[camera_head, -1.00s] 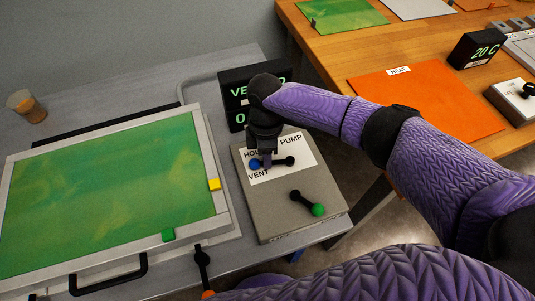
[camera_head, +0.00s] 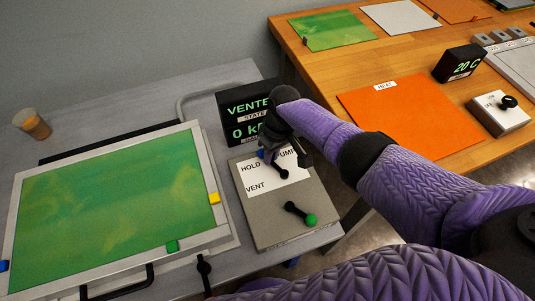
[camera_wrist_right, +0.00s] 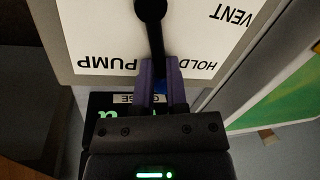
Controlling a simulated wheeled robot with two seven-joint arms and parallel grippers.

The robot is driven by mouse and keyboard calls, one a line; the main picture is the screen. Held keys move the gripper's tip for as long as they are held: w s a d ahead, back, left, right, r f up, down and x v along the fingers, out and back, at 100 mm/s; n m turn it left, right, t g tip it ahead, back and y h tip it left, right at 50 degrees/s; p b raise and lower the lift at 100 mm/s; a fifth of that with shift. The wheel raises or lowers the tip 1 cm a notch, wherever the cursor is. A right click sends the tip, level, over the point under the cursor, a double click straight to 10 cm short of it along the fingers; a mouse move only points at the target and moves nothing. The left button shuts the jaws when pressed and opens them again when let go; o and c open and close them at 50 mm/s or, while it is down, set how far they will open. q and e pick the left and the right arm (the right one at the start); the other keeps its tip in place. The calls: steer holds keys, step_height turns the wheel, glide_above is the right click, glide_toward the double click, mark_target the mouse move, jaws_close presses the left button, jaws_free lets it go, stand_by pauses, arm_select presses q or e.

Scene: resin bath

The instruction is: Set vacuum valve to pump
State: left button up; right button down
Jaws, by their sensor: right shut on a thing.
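The vacuum valve is a black lever with a blue end (camera_head: 262,154) on a grey box (camera_head: 298,212), over a white label reading HOLD, PUMP and VENT. Its black pivot knob (camera_head: 283,173) shows in the head view. The lever points to the upper left, between HOLD and PUMP and well away from VENT. My right gripper (camera_head: 270,152) is shut on the lever's outer end and partly covers PUMP. In the right wrist view, the purple fingers (camera_wrist_right: 160,85) close around the black lever (camera_wrist_right: 155,38), with HOLD close beside them. My left gripper is out of view.
A display (camera_head: 246,116) behind the box reads VENTE and 0 k, partly hidden by my arm. A green-knobbed lever (camera_head: 301,214) sits on the same box. A framed green panel (camera_head: 110,200) lies left. An orange heat mat (camera_head: 410,119) lies on the wooden table.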

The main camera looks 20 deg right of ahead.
steer(key=shift+w+d+m+t+p, duration=0.15)
steer(key=shift+d+m+p, duration=0.35)
steer(key=shift+m, duration=0.6)
steer(key=shift+d+m+t+p, duration=0.25)
steer(key=shift+d+m+p, duration=0.15)
steer(key=shift+m, duration=0.7)
steer(key=shift+d, duration=0.15)
steer(key=c, duration=0.6)
jaws_free()
steer(key=shift+c, duration=0.2)
step_height(320, 180, up, 10)
steer(key=d+p, duration=0.2)
steer(key=p, duration=0.4)
steer(key=shift+f, duration=0.1)
